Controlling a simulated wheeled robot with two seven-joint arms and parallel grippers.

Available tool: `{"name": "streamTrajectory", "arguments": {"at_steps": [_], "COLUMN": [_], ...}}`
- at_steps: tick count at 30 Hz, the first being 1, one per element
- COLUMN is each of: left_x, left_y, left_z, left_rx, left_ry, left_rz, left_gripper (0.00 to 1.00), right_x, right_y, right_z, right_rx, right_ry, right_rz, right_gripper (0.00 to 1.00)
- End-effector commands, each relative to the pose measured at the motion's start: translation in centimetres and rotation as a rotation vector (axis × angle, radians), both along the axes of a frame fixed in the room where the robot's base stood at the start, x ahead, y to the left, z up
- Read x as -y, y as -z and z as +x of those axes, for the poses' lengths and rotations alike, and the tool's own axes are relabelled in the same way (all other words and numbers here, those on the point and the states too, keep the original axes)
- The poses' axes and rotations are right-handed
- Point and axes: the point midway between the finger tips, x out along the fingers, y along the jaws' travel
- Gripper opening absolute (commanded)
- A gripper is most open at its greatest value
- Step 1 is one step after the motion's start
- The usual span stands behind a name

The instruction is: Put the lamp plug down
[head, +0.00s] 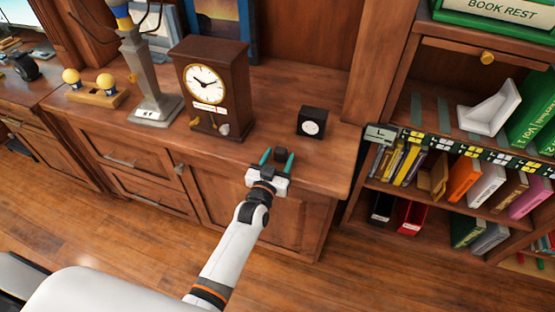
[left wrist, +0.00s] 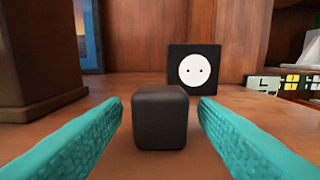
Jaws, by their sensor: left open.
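The lamp plug (left wrist: 160,117) is a small dark block standing on the wooden cabinet top. It also shows in the head view (head: 280,154), between the teal fingertips. My left gripper (head: 276,160) is open around the plug, and in the left wrist view a gap shows between the plug and each finger (left wrist: 160,120). A black socket box (head: 312,122) with a round white face stands behind the plug; it also shows in the left wrist view (left wrist: 193,70). The plug is apart from the socket. My right gripper is in neither view.
A brown clock (head: 212,88) stands left of the gripper. A grey lamp (head: 150,85) and a wooden stand with yellow bulbs (head: 97,92) are further left. A bookcase (head: 430,199) stands to the right. The cabinet top around the socket is clear.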

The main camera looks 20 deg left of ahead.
Motion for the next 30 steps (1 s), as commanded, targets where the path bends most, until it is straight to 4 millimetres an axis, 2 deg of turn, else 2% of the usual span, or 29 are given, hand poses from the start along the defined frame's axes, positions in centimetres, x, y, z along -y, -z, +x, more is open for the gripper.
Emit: {"name": "streamTrajectory", "arguments": {"at_steps": [5, 7, 15, 21, 24, 30], "left_x": [0.0, -0.1, -0.3, -0.4, -0.4, -0.4], "left_y": [-1.7, -1.1, -1.0, -1.1, -1.1, -1.2], "left_z": [0.0, -1.4, -7.5, -10.7, -11.6, -12.0], "left_rx": [0.003, -0.002, -0.003, -0.001, 0.000, 0.000], "left_ry": [-0.001, 0.000, 0.000, 0.000, 0.000, 0.001], "left_rz": [0.000, 0.000, 0.000, 0.000, 0.000, 0.000], "left_gripper": [0.54, 0.54, 0.54, 0.54, 0.54, 0.54], "right_x": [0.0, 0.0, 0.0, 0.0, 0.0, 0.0], "right_y": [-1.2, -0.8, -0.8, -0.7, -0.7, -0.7], "right_z": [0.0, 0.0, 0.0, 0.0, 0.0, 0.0], "right_rx": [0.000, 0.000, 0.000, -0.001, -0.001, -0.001], "right_ry": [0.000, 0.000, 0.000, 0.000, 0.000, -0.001], "right_rz": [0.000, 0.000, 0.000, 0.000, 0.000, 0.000], "right_gripper": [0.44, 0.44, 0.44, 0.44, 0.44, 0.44]}}
